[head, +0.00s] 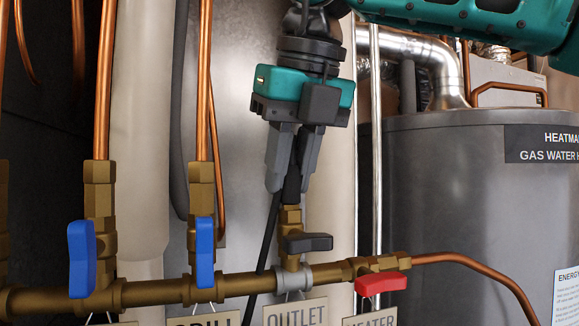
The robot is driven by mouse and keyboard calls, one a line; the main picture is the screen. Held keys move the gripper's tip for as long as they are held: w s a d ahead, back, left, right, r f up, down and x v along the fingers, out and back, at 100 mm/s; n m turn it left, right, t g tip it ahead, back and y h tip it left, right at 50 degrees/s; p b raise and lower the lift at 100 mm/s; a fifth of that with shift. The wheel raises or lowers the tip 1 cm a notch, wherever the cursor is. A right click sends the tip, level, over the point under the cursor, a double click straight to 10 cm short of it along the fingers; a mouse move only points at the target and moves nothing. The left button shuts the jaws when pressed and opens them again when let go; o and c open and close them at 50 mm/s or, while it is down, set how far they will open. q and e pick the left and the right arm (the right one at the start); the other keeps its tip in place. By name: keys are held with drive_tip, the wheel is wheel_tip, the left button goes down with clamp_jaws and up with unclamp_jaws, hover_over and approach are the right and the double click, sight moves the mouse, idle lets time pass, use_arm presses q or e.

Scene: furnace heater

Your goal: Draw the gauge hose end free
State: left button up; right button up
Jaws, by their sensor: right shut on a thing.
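My right gripper (290,184) reaches down from the top, its two grey fingers shut around the black gauge hose end (292,188). The hose end stands nearly upright, directly above the brass outlet fitting (290,216), and its lower end appears to meet the fitting's top. I cannot tell how deep it sits. The black hose (269,237) runs down behind the brass pipe, left of the fitting. A black valve handle (308,243) points right below the fitting. The fingers hide part of the hose end. My left gripper is not in view.
A horizontal brass manifold (150,292) crosses the bottom, with blue handles (205,252) on the left and a red handle (382,284) on the right. Vertical copper pipes (204,90) stand at left. A grey water heater (470,200) fills the right side.

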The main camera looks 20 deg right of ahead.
drive_tip(key=shift+r, duration=0.15)
clamp_jaws()
drive_tip(key=shift+r, duration=1.3)
drive_tip(key=shift+r, duration=2)
